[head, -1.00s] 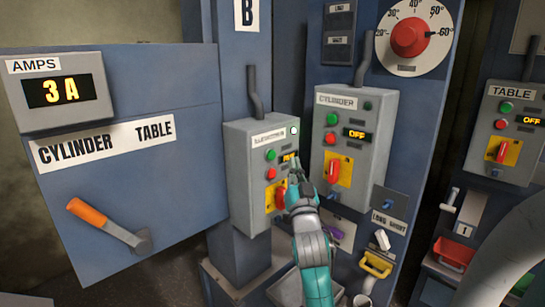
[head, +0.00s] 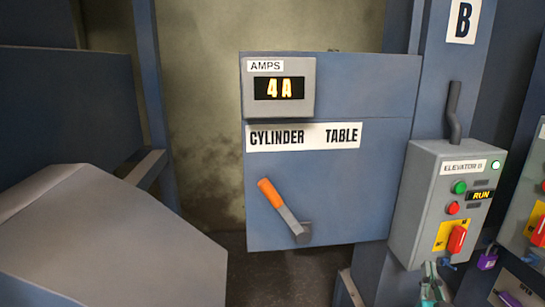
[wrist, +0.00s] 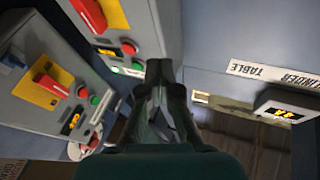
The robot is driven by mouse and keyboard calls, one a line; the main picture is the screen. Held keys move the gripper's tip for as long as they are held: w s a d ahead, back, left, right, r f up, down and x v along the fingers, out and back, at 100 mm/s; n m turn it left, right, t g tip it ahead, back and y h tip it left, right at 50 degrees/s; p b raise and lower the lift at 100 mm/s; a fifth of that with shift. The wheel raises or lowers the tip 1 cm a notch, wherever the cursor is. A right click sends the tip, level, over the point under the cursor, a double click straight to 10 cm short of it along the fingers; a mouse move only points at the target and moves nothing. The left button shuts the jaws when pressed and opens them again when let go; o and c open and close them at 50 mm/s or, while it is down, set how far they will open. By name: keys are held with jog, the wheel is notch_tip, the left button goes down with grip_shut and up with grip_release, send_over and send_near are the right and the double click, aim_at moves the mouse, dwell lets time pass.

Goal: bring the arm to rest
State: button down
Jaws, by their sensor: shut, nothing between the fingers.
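My gripper (wrist: 160,72) shows in the wrist view with its dark fingers together and nothing between them. That box has a lit white lamp, green and red buttons, a display reading RUN and a red switch on a yellow plate. The box also shows beyond the fingers in the wrist view (wrist: 133,22). I cannot tell the exact gap between fingers and box.
A blue CYLINDER TABLE panel (head: 345,205) carries an orange-handled lever (head: 282,208) and an AMPS display (head: 280,88) reading 4 A. Another grey control box (head: 535,215) and a purple padlock (head: 487,261) are at right. A large grey housing (head: 90,245) fills the lower left.

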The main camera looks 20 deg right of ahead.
jog(key=s+a+f+n+y, duration=0.3)
jog(key=s+a+f+y, duration=0.15)
jog(key=a+f, duration=0.5)
jog(key=s+a+f+n+y, duration=0.25)
jog(key=s+a+f, duration=0.4)
jog(key=a, duration=0.55)
jog(key=s+a+f+n+g+y, duration=0.1)
jog(key=s+a+n+y, duration=0.1)
jog(key=s+a, duration=0.3)
jog(key=s+a+f+n+g+y, duration=0.1)
jog(key=s+a+y, duration=0.3)
jog(key=s, duration=1)
jog(key=shift+s+a+f+n, duration=0.15)
jog(key=shift+a+f+n, duration=0.2)
jog(key=shift+n, duration=0.1)
